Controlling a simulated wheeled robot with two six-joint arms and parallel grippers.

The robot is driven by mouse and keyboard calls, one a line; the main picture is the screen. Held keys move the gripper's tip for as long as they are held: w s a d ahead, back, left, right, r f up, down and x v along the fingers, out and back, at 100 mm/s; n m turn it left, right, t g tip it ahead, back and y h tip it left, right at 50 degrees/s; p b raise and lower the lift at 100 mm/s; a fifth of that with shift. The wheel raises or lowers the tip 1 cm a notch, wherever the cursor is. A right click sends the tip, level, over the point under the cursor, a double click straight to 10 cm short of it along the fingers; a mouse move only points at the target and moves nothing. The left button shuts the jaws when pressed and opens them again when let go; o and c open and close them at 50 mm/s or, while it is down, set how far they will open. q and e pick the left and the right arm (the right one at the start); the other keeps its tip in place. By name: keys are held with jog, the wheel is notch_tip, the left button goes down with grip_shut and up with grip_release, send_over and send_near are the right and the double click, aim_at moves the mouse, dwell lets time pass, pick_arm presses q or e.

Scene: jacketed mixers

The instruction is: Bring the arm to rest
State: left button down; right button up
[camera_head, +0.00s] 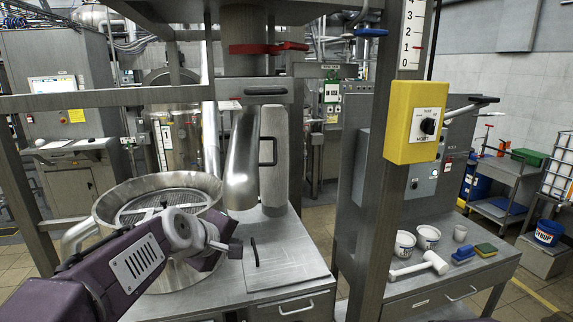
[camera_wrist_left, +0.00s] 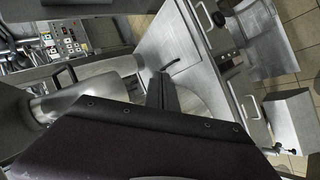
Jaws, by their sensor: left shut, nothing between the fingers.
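My left arm comes in from the lower left of the head view, in a purple cover. Its gripper (camera_head: 236,248) is shut and empty, in front of the round steel sieve vessel (camera_head: 105,208) and just left of the flat steel lid (camera_head: 285,262) with a dark handle on the bench. In the left wrist view the shut dark fingers (camera_wrist_left: 162,90) stand out above the purple cover, with the steel bench top behind them. I cannot tell the exact gap between the gripper and the bench or vessel. My right gripper is in neither view.
A steel post with a yellow switch box (camera_head: 415,122) rises right of centre. A steel chute (camera_head: 242,160) hangs above the bench beside the vessel. Floor shows at far right.

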pick_arm(q)
jog(key=s+a+f+m+g+y+b, duration=0.1)
jog(key=s+f+g, duration=0.15)
jog(key=f, duration=0.55)
jog(key=s+a+f+m+g+b, duration=0.1)
jog(key=s+f, duration=0.3)
jog(key=f, duration=0.4)
jog(key=s+a+f+m+g+y, duration=0.1)
jog(key=s+f+m+g, duration=0.1)
jog(key=s+f+m, duration=0.2)
jog(key=s+a+f+m+g, duration=0.2)
jog(key=s+f+m+g, duration=0.1)
jog(key=s+f, duration=0.6)
jog(key=s+m, duration=0.1)
jog(key=s, duration=0.2)
jog(key=shift+a+f+m+y, duration=0.2)
jog(key=shift+a+m+y, duration=0.1)
jog(key=shift+m+y, duration=0.1)
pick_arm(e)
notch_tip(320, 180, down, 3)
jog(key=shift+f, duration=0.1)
pick_arm(q)
jog(key=shift+s, duration=0.1)
